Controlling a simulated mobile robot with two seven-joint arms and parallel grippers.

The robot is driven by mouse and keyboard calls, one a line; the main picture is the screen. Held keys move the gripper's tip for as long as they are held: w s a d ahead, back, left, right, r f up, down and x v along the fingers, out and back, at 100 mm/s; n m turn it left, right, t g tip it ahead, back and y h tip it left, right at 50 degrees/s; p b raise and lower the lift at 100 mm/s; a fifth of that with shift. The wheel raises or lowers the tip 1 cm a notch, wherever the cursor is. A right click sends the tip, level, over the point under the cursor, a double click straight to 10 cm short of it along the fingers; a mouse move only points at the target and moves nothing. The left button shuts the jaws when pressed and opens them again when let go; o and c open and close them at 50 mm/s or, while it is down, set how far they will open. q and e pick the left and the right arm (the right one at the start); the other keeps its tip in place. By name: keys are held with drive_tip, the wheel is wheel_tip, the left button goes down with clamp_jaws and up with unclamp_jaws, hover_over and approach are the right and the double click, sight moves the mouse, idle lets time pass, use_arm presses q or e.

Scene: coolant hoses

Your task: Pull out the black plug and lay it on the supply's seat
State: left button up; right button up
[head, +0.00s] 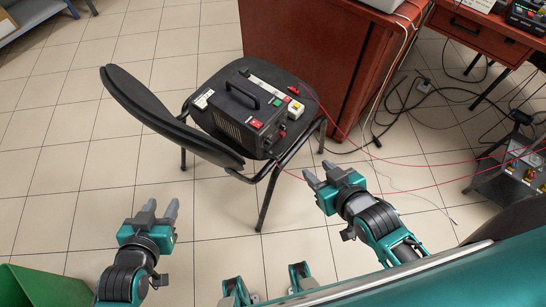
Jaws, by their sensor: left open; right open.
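The black power supply (240,105) with a top handle stands on the dark seat of a chair (300,143). Its front panel faces the lower right and has a red switch. A small dark shape at the panel's lower part, seemingly the black plug (267,144), sits beside a red one (282,134); it is too small to be certain. Bare seat shows around the supply. My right gripper (318,170) is open and empty, to the right of the chair and apart from it. My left gripper (161,209) is open and empty over the floor, lower left of the chair.
Red leads (415,163) run right to a device (509,181). A reddish cabinet (300,45) stands behind. A green bin (38,287) is lower left. The chair's backrest (160,115) rises left.

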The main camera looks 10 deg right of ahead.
use_arm(q)
drive_tip(key=shift+d, duration=0.1)
use_arm(e)
drive_tip(key=shift+d, duration=0.1)
use_arm(q)
drive_tip(key=shift+o, duration=0.7)
drive_tip(key=shift+f, duration=0.15)
drive_tip(key=w+d+f+h+b, duration=0.1)
drive_tip(key=d+f+b, duration=0.3)
drive_tip(key=f+b, duration=0.9)
drive_tip(key=w+b, duration=0.1)
drive_tip(key=b, duration=0.6)
drive_tip(key=shift+f, duration=0.15)
use_arm(e)
drive_tip(key=w+f+m+y, duration=0.3)
drive_tip(key=w+f+m, duration=0.3)
drive_tip(key=f+m, duration=0.4)
drive_tip(key=w+f+m+y, duration=0.3)
drive_tip(key=f+m, duration=0.7)
drive_tip(key=m, duration=1.1)
drive_tip(key=w, duration=0.2)
drive_tip(key=shift+w, duration=0.4)
